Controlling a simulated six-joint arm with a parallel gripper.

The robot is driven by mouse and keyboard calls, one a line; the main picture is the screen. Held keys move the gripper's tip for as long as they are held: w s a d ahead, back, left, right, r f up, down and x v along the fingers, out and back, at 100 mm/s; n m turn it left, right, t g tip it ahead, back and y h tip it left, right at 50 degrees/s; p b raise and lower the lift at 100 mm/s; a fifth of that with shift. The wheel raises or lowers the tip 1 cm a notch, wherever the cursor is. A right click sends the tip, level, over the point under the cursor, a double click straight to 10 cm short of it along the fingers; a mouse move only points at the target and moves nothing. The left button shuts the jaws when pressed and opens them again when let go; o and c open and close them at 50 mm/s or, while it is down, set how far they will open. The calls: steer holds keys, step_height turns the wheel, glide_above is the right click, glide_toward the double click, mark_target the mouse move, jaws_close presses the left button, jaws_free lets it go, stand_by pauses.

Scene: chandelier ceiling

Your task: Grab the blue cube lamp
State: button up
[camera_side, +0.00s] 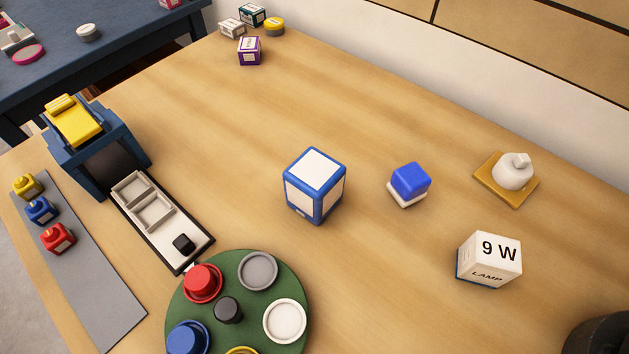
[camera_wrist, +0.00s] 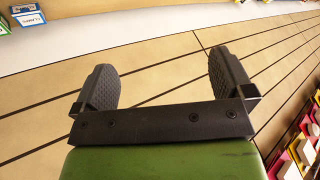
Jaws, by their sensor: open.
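In the side view, a small solid-blue cube (camera_side: 410,181) sits on a white base right of centre on the wooden table. To its left stands a larger cube (camera_side: 315,185) with a blue frame and white panels. I cannot tell from looks alone which is the lamp. A white box (camera_side: 489,260) marked "9 W LAMP" stands at the lower right, with blue along its bottom edge. My gripper (camera_wrist: 161,75) is open and empty in the wrist view, its two dark fingers wide apart. No cube shows in that view.
A green round tray (camera_side: 233,282) with coloured round pieces is at the front. A white knob-like piece (camera_side: 513,172) rests on an orange plate (camera_side: 491,181). A blue stand (camera_side: 128,133) is at the left. The table's back middle is clear.

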steer(key=w+a+n+g, duration=0.1)
steer(key=w+a+n, duration=0.2)
steer(key=w, duration=0.4)
steer(key=n+g+y, duration=0.2)
steer(key=n, duration=0.8)
glide_toward(316, 170)
step_height(316, 170, down, 2)
steer(key=a, duration=0.1)
steer(key=x, duration=0.4)
steer(key=shift+w+a+r, duration=0.15)
steer(key=shift+w+r, duration=0.05)
steer(key=shift+w, duration=0.05)
steer(key=shift+d+x, duration=0.15)
steer(key=shift+x, duration=1.4)
steer(key=shift+d+x, duration=0.15)
steer(key=shift+x, duration=1.4)
steer(key=shift+w, duration=0.1)
steer(key=c, duration=1.1)
